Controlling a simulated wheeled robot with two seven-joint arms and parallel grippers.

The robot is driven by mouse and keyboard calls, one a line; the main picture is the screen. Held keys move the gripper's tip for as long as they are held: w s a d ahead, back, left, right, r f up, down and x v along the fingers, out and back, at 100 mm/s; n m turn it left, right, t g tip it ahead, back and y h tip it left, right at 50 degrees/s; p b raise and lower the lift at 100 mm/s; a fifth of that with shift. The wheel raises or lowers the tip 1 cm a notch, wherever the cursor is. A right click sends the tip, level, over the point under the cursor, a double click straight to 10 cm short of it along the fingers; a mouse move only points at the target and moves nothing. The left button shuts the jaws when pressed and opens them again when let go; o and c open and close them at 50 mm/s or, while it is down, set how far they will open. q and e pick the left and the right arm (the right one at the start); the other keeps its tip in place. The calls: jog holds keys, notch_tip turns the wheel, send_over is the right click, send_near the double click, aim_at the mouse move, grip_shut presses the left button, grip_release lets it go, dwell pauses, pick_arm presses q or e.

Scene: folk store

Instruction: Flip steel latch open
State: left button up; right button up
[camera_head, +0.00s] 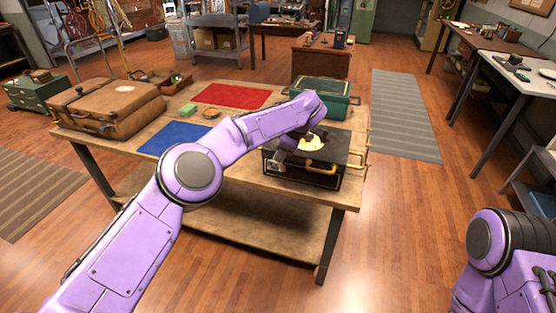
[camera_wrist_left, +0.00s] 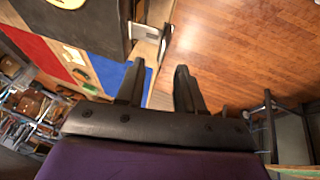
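A black case (camera_head: 305,176) with brass-coloured handles stands at the right front of the wooden table. A yellowish patch shows on its lid. In the left wrist view a small grey metal latch (camera_wrist_left: 145,31) sits at the edge of the dark case (camera_wrist_left: 90,25). My left gripper (camera_wrist_left: 160,80) is open, its two dark fingers apart with nothing between them. The fingertips point toward the latch and appear just short of it; exact contact cannot be told. In the head view my arm hides part of the case. My right gripper is out of view; only its arm shows at lower right.
A green case (camera_head: 327,98) stands behind the black one. A brown suitcase (camera_head: 108,108) is at the table's left. Open floor lies right of the table.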

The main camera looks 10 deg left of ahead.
pick_arm(q)
jog(key=v, duration=0.5)
jog(key=shift+d+r, duration=0.15)
jog(key=shift+r, duration=0.1)
